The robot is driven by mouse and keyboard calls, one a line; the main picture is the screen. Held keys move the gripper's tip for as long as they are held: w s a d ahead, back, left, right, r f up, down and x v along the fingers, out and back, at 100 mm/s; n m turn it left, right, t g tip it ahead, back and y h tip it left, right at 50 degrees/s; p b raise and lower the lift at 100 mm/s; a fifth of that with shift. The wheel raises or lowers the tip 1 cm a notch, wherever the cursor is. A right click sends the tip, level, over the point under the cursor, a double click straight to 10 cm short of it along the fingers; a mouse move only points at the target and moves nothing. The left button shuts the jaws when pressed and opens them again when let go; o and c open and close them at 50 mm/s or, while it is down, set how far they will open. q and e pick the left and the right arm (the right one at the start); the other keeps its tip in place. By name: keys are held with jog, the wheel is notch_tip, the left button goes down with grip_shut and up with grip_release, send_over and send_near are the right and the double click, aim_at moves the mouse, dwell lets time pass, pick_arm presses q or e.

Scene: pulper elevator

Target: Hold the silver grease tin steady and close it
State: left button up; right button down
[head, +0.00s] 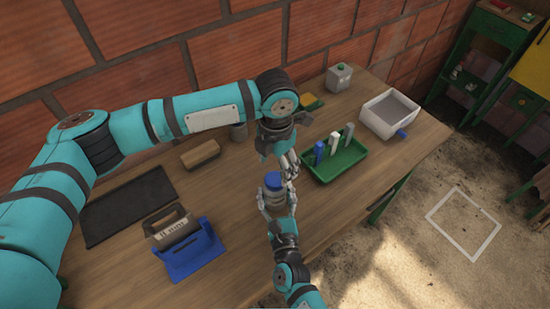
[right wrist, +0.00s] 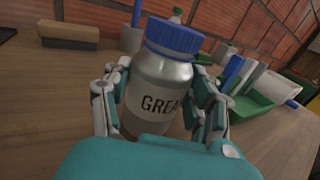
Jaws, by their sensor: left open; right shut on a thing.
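The silver grease tin (right wrist: 158,85) stands upright on the wooden table, with a pale label reading "GREA". Its blue lid (right wrist: 175,36) sits on its mouth; I cannot tell whether it is tight. In the head view the lid (head: 272,180) shows above the tin's body (head: 273,197). My right gripper (head: 277,203) is shut around the tin's body, with fingers on both sides of it in the right wrist view (right wrist: 160,108). My left gripper (head: 287,163) is open and empty, just behind and above the lid, apart from it as far as I can see.
A green tray (head: 345,165) with upright blue, white and grey pieces stands right of the tin. A white bin (head: 390,114) and a grey canister (head: 339,78) are farther back. A brown block (head: 200,153), dark mat (head: 125,208) and blue holder (head: 190,252) lie left.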

pick_arm(q)
jog(key=n, duration=0.4)
jog(key=shift+r+n, duration=0.15)
jog(key=shift+n, duration=0.25)
jog(key=n, duration=0.4)
jog(key=shift+r+n, duration=0.15)
jog(key=shift+n, duration=0.15)
jog(key=n, duration=0.7)
jog(key=shift+r, duration=0.2)
jog(key=n, duration=0.7)
jog(key=shift+a+r, duration=0.1)
jog(key=shift+r, duration=0.1)
jog(key=n, duration=0.7)
jog(key=shift+r, duration=0.25)
jog(key=n, duration=0.5)
jog(key=shift+r, duration=0.1)
jog(key=n, duration=0.7)
jog(key=shift+r, duration=0.2)
jog(key=n, duration=0.4)
jog(key=shift+s+a+r, duration=0.1)
jog(key=shift+r, duration=0.05)
jog(key=n, duration=0.5)
jog(key=shift+r+n, duration=0.15)
jog(key=shift+n, duration=0.15)
